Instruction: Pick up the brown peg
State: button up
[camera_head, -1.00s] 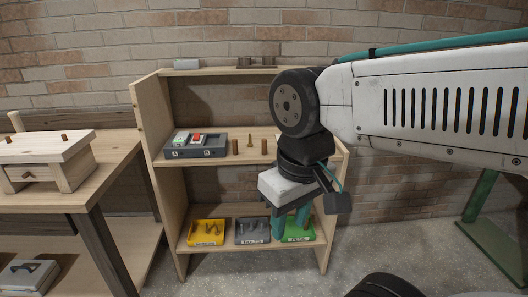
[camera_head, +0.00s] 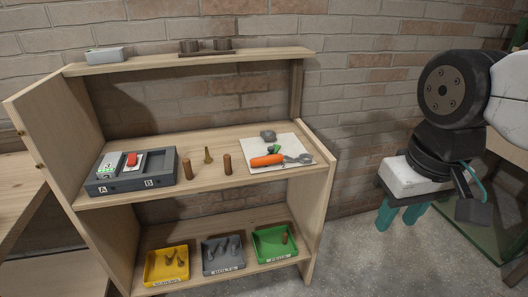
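Two brown pegs stand upright on the middle shelf: a left one (camera_head: 187,169) beside the grey box and a right one (camera_head: 227,164) near the white sheet. Another brown peg (camera_head: 284,238) stands in the green tray (camera_head: 262,258) on the lower shelf. My gripper (camera_head: 401,217) hangs to the right of the shelf unit, clear of it, with its teal fingers pointing down. The fingers are apart with nothing seen between them.
A grey box (camera_head: 130,185) is at left, and an orange-handled tool (camera_head: 268,160) lies on a white sheet (camera_head: 297,142). Yellow (camera_head: 150,273) and grey (camera_head: 222,269) trays are below. The upper board (camera_head: 150,62) overhangs.

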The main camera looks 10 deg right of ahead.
aim_at(227, 157)
jog(key=z, duration=0.15)
jog(key=i, duration=0.95)
jog(key=u, duration=0.35)
